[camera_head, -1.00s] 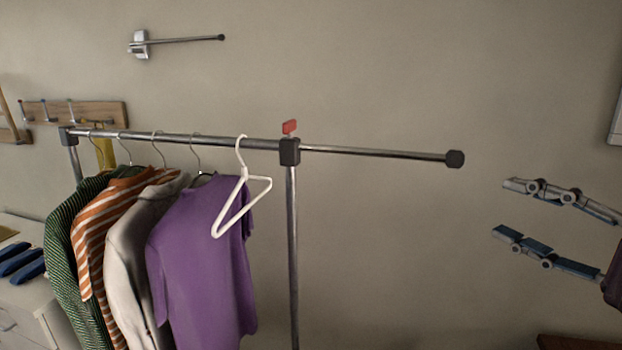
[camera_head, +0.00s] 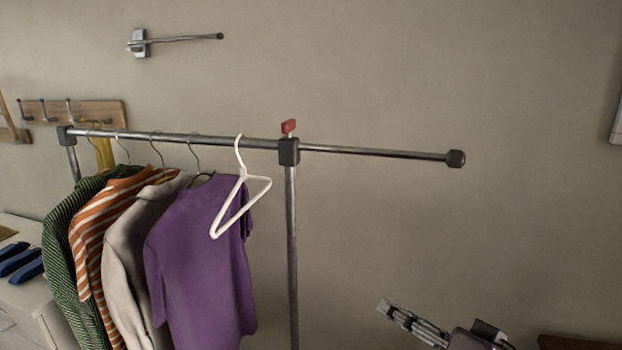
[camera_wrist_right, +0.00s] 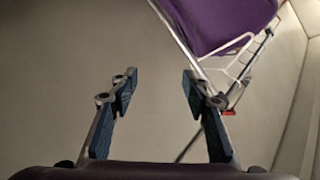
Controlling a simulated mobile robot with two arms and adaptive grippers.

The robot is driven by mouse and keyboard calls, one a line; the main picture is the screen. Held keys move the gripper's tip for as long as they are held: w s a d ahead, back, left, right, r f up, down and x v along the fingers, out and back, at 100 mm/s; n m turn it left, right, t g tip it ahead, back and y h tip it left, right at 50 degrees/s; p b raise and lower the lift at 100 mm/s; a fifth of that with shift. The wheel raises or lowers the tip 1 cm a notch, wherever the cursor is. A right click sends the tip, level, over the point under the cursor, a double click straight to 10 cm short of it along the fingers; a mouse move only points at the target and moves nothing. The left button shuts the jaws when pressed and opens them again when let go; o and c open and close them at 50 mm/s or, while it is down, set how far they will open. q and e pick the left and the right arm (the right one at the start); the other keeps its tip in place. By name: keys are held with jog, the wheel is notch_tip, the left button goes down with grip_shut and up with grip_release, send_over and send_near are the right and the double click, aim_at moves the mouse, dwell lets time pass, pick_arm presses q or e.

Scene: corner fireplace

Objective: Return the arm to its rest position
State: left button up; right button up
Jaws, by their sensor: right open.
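My right gripper (camera_head: 384,306) is low at the right of the head view, in front of the wall and below the rail's free end. In the right wrist view its two fingers (camera_wrist_right: 158,75) stand apart with nothing between them. A white hanger (camera_head: 240,190) hangs empty on the rail (camera_head: 375,152), beside a purple shirt (camera_head: 205,260). The hanger also shows behind the fingers in the right wrist view (camera_wrist_right: 228,70), apart from them. My left gripper is in neither view.
Several garments hang on the rack's left part, including a striped orange one (camera_head: 98,230). The upright post (camera_head: 292,240) carries a red knob (camera_head: 288,126). A wall rod (camera_head: 180,40) and a hook board (camera_head: 85,112) are behind. A white cabinet (camera_head: 30,300) stands at left.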

jog(key=s+f+n+g+h, duration=0.2)
jog(key=s+f+h, duration=0.15)
jog(key=f, duration=0.75)
jog(key=s+d+f+n+g+h, duration=0.3)
jog(key=s+f+g, duration=0.5)
jog(key=s+f, duration=1.2)
jog(key=s+d+f+g+b, duration=0.1)
jog(key=s+f, duration=0.1)
jog(key=f, duration=1.3)
jog(key=s+f+b, duration=0.2)
jog(key=f, duration=1.3)
jog(key=s+d+f+g+b, duration=0.1)
jog(key=s+d+f, duration=0.2)
jog(key=s+f, duration=1.3)
jog(key=shift+s+d+f, duration=0.2)
jog(key=shift+s, duration=0.2)
jog(key=shift+r, duration=0.1)
